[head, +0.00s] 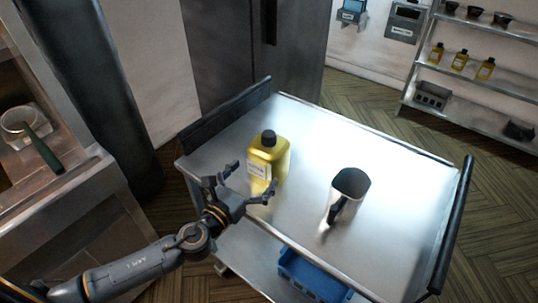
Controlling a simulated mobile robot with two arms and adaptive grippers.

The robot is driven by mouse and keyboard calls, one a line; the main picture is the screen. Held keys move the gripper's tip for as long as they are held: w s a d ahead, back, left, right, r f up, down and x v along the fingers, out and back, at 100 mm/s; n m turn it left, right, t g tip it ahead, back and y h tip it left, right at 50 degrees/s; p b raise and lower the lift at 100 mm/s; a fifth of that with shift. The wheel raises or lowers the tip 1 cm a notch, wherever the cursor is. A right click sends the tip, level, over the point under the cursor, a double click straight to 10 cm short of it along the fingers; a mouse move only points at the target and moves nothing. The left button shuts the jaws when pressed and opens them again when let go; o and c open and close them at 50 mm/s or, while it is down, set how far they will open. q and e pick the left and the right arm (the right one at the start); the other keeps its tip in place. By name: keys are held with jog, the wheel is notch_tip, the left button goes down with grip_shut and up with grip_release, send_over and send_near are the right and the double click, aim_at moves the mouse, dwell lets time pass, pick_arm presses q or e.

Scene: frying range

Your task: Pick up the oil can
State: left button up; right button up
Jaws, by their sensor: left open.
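The oil can is a yellow bottle with a black cap and a white label (266,153). It stands upright on the left part of the metal cart top (320,135). My left gripper (250,178) is open at the near side of the can. Its two fingers reach toward the can's lower body, one at its left and one in front of its lower right. I cannot tell whether they touch it. My right gripper is not in view.
A metal jug (350,188) with a dark handle stands right of the can on the cart. A blue crate (312,277) is on the lower shelf. A counter (75,190) is at the left. Shelves (478,85) with several yellow bottles stand at the back right.

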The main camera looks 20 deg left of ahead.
pick_arm(q)
jog(key=shift+w+d, duration=0.2)
jog(key=shift+w, duration=0.5)
jog(key=x, duration=0.2)
jog(key=p+x, duration=0.1)
jog(key=x, duration=0.1)
jog(key=shift+d+r, duration=0.1)
jog(key=shift+r, duration=0.1)
jog(key=shift+w+d+f+p, duration=0.15)
jog(key=shift+w+p, duration=0.15)
jog(key=shift+w, duration=0.3)
jog(key=shift+s, duration=0.1)
jog(key=shift+c, duration=1.1)
jog(key=c, duration=1)
jog(key=shift+r, duration=0.2)
jog(key=shift+c, duration=0.2)
